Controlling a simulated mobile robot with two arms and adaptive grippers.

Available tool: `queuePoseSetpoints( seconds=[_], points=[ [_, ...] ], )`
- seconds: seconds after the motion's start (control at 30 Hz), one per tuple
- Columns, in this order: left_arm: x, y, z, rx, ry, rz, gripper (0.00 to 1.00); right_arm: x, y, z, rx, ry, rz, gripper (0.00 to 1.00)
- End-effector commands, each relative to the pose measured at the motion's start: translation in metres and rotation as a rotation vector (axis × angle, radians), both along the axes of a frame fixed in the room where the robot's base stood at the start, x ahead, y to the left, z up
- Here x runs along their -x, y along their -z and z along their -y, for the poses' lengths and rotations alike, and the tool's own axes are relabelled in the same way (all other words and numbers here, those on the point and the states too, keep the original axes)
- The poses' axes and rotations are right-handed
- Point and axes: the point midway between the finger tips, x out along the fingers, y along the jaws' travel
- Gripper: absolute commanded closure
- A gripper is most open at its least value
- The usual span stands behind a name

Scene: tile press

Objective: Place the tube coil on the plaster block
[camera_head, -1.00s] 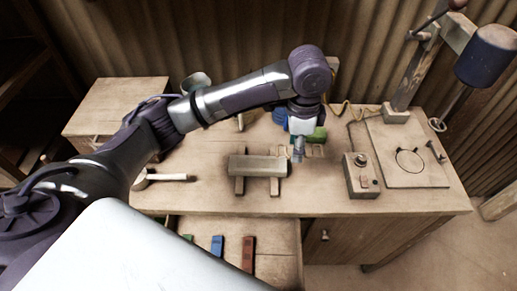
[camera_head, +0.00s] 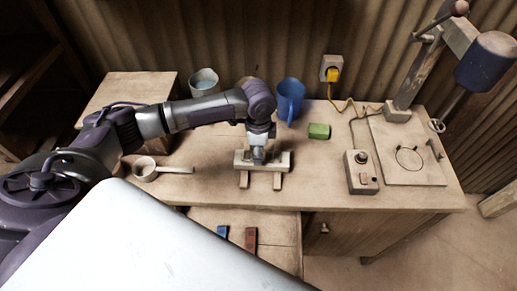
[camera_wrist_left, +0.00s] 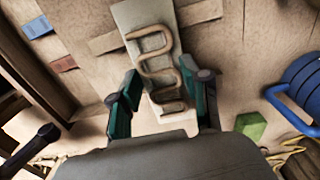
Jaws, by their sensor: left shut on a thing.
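The pale plaster block (camera_head: 283,160) lies across two wooden strips on the bench; it also shows in the left wrist view (camera_wrist_left: 134,15). The tube coil (camera_wrist_left: 157,50) is a tan, wavy bent tube, seen over the block's face in the wrist view. My left gripper (camera_head: 258,156) points down at the middle of the block. Its green-padded fingers (camera_wrist_left: 164,88) are on either side of the coil's near end, shut on it. In the head view the gripper hides most of the coil. I cannot tell whether the coil touches the block. My right gripper is out of view.
A blue mug (camera_head: 290,99) and green block (camera_head: 319,131) stand behind and right. A control box (camera_head: 361,172) and press (camera_head: 411,172) occupy the right side. A round-headed wooden tool (camera_head: 147,168) lies left. Blue (camera_head: 222,231) and red pieces (camera_head: 251,239) lie below the bench top.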

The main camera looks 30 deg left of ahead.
Motion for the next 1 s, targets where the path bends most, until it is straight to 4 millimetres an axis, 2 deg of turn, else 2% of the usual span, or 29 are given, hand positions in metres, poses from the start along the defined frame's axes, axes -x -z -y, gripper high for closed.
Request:
queuePoseSetpoints(
  seconds=[0.37,0.4,0.53,0.87,1.0],
  points=[
    [0.000,0.004,0.000,0.000,0.000,0.000,0.77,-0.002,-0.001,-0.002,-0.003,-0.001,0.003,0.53],
    [0.000,0.004,0.000,0.000,0.000,0.001,0.48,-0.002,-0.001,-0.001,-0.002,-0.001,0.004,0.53],
    [0.000,0.004,0.000,0.000,0.000,0.001,0.28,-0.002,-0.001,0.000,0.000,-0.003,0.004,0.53],
    [-0.001,0.002,0.000,0.000,0.000,0.002,0.28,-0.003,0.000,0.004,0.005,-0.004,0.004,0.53],
    [-0.002,-0.011,0.000,0.000,-0.001,0.004,0.28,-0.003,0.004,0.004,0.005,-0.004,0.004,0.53]
  ],
)
